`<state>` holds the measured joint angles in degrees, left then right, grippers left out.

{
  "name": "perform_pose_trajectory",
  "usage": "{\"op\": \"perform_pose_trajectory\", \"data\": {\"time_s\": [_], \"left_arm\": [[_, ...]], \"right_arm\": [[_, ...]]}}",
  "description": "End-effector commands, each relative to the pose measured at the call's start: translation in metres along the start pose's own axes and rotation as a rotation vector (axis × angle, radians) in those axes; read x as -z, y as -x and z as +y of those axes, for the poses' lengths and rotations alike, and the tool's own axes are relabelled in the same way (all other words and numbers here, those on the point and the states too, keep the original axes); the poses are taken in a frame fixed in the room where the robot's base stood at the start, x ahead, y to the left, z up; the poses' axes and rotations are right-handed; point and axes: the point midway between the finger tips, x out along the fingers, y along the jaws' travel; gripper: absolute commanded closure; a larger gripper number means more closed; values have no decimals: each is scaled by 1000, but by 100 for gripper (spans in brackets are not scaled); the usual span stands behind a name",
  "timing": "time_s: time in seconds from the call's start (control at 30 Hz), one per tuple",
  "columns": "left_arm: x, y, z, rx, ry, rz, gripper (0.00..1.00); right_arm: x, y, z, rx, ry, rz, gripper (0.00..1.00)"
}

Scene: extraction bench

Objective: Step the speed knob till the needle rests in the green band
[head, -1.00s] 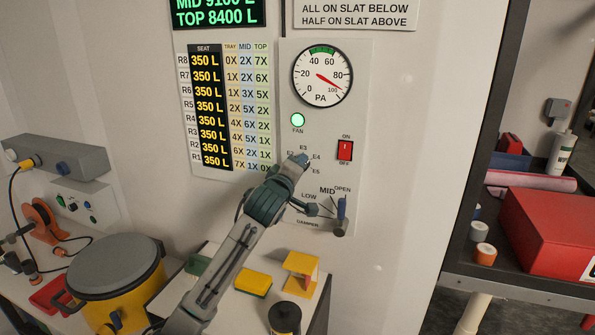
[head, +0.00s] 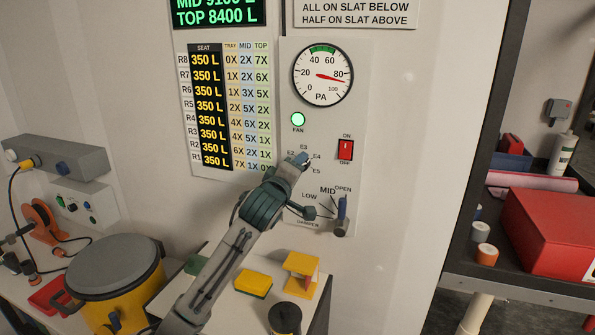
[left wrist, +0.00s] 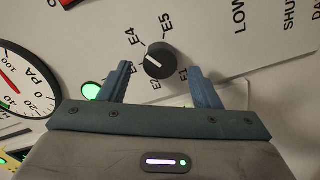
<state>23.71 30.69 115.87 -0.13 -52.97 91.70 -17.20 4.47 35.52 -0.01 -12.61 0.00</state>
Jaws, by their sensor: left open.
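The speed knob (left wrist: 158,60) is black and round with a white mark, ringed by labels E1 to E5. Its mark points to the left side, around E3; the exact step is hard to tell. My left gripper (left wrist: 160,72) is open, its fingers on either side just below the knob, with no clear contact. In the head view the left gripper (head: 300,161) covers the knob. The PA gauge (head: 322,90) has a red needle (head: 331,78) slightly past 80, outside the green band (head: 322,50) at the top. My right gripper is out of view.
The green fan lamp (head: 298,119) is lit. The red ON/OFF switch (head: 345,150) is right of the knob. The blue damper lever (head: 342,208) is below right, close to my arm. A yellow pot (head: 115,285) and yellow blocks (head: 253,284) stand below.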

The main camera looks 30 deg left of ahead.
Motion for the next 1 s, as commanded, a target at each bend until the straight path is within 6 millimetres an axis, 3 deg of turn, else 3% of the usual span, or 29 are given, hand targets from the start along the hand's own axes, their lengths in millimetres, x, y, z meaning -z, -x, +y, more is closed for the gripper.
{"op": "perform_pose_trajectory", "data": {"time_s": [0.1,0.4,0.6,1.0], "left_arm": [[-2,24,-5,-2,-5,0,43],[-1,78,-4,0,-3,-1,43],[-1,90,-2,2,-1,-1,43],[0,90,-1,2,1,-1,43]], "right_arm": [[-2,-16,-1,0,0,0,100],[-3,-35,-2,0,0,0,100],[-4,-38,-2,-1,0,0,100],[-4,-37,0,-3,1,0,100]]}}
